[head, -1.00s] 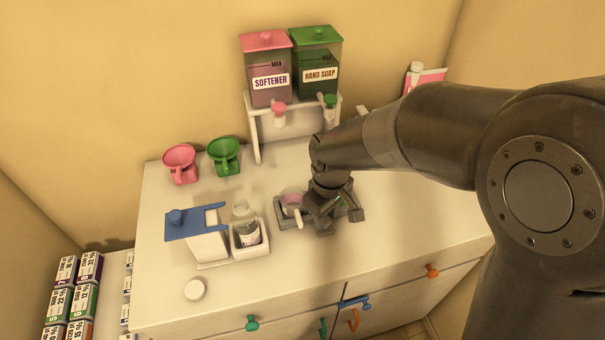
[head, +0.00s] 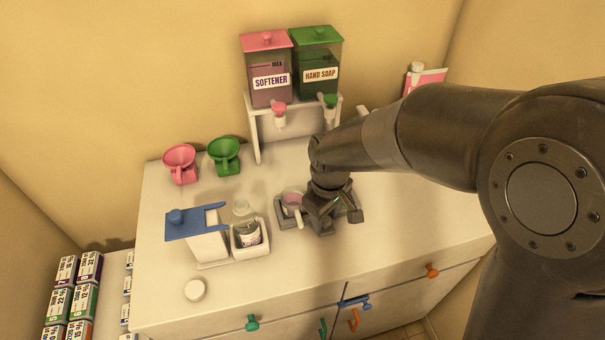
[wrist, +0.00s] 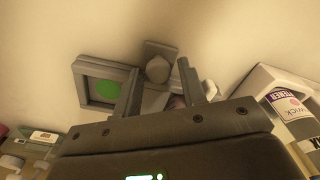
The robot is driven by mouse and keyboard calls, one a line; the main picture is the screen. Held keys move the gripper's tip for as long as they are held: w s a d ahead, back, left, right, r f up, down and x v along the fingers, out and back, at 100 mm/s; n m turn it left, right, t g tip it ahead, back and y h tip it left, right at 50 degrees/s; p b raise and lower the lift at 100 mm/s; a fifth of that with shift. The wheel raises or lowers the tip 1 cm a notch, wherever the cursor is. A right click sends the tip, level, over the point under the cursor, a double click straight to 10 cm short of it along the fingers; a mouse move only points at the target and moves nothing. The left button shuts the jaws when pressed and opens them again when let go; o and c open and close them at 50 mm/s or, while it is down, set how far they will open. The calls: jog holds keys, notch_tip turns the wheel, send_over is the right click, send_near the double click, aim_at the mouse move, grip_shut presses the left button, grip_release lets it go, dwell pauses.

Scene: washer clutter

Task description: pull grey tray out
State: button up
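The grey tray (head: 282,217) lies on the white counter, partly hidden under my gripper. In the wrist view the tray (wrist: 82,90) shows a square compartment with a green round inside, and a rounded grey knob (wrist: 158,69) on a plate at its edge. A small cup with pinkish contents (head: 291,199) stands in its left part. My gripper (head: 323,224) is low over the tray's right and front side. In the wrist view its fingers (wrist: 162,76) are apart, with the knob seen between them. Contact with the knob cannot be told.
A white holder (head: 251,252) with a bottle (head: 245,222) stands close left of the tray. A blue-topped white box (head: 206,240) is further left. The dispenser stand (head: 257,135) is behind. The counter in front of the tray is clear.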

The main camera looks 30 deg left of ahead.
jog(key=shift+s+d+f, duration=0.15)
jog(key=shift+d+f, duration=0.25)
jog(key=shift+f, duration=0.05)
jog(key=shift+a+r, duration=0.15)
jog(key=shift+r, duration=3.95)
jog(key=w+d+r+m+t, duration=0.1)
jog(key=d+r+m, duration=0.3)
jog(key=d, duration=0.6)
jog(key=w+d+r+m+t, duration=0.1)
jog(key=d+r+m+t, duration=0.15)
jog(key=d+r, duration=0.45)
jog(key=s+d+m+t, duration=0.1)
jog(key=s+d+m, duration=0.3)
jog(key=d, duration=0.4)
jog(key=s+d+m+t, duration=0.1)
jog(key=s+d+m, duration=0.3)
jog(key=d, duration=0.4)
jog(key=shift+s+d, duration=0.15)
